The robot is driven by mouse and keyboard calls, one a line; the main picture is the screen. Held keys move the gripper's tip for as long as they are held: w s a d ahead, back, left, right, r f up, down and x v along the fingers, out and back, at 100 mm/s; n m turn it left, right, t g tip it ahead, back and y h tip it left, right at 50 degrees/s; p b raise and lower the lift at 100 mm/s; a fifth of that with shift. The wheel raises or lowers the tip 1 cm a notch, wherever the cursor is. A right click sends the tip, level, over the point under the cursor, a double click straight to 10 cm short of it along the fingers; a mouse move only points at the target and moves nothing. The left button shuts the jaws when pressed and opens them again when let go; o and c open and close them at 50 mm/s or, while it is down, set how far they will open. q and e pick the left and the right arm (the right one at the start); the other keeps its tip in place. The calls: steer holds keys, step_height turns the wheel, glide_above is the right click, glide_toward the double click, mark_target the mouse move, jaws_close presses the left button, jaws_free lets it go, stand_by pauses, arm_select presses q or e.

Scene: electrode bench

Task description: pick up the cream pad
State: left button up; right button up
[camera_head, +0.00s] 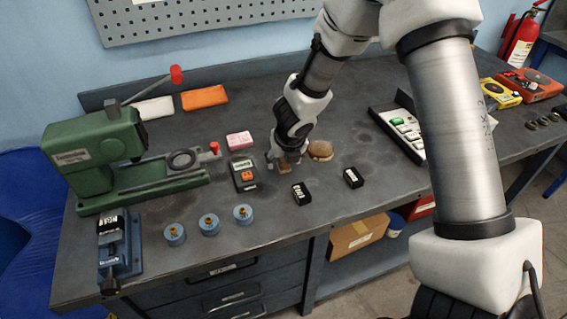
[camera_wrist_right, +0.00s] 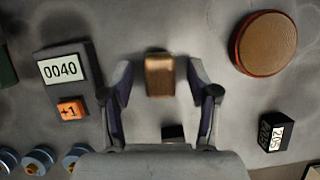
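A cream pad (camera_head: 153,108) lies flat at the back left of the bench, beside an orange pad (camera_head: 204,97). It does not show in the right wrist view. My right gripper (camera_head: 285,163) is low over the middle of the bench, well to the right of the cream pad. In the right wrist view my right gripper (camera_wrist_right: 160,82) is open, with a small brown block (camera_wrist_right: 160,76) showing between its fingertips. The fingers are apart from the block's sides. The block's height relative to the fingertips is hard to tell. My left gripper is not in view.
A green machine (camera_head: 100,155) with a red-knobbed lever stands left, in front of the cream pad. A counter (camera_wrist_right: 68,80) reading 0040, a pink block (camera_head: 240,140), a round brown pad (camera_wrist_right: 264,43) and black labelled boxes (camera_head: 353,177) surround my right gripper.

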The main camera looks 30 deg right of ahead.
steer(key=shift+s+r, duration=0.1)
steer(key=shift+s, duration=0.05)
steer(key=c, duration=0.5)
jaws_close()
step_height(320, 180, up, 10)
steer(key=p, duration=0.6)
steer(key=shift+p, duration=0.4)
steer(key=shift+w, duration=0.2)
steer(key=shift+c, duration=1.6)
jaws_free()
steer(key=shift+s, duration=0.1)
jaws_close()
